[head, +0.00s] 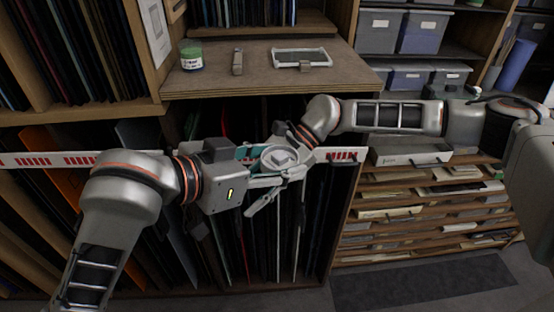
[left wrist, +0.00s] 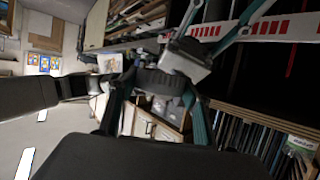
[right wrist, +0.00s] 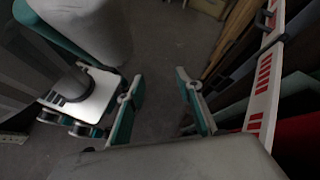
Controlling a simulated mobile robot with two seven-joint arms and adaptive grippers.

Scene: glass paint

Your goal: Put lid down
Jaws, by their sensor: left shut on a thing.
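My left gripper (head: 275,184) is in front of the bench, below its front edge. In the left wrist view its two fingers (left wrist: 155,98) close around a dark, ribbed round thing (left wrist: 158,80) that looks like the lid. I cannot clearly tell the lid from the overlapping grippers in the head view. A jar (head: 191,60) with a white label and green contents or top stands upright on the bench, apart from both grippers. My right gripper is close beside the left one; in the right wrist view its fingers (right wrist: 160,108) are wide apart with nothing between them.
The wooden bench top (head: 225,80) also holds a small upright tool (head: 237,62) and a framed glass pane (head: 301,58). Free bench surface lies in front of them. Racks of upright sheets are below, grey bins (head: 425,33) and a flat-drawer rack to the right.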

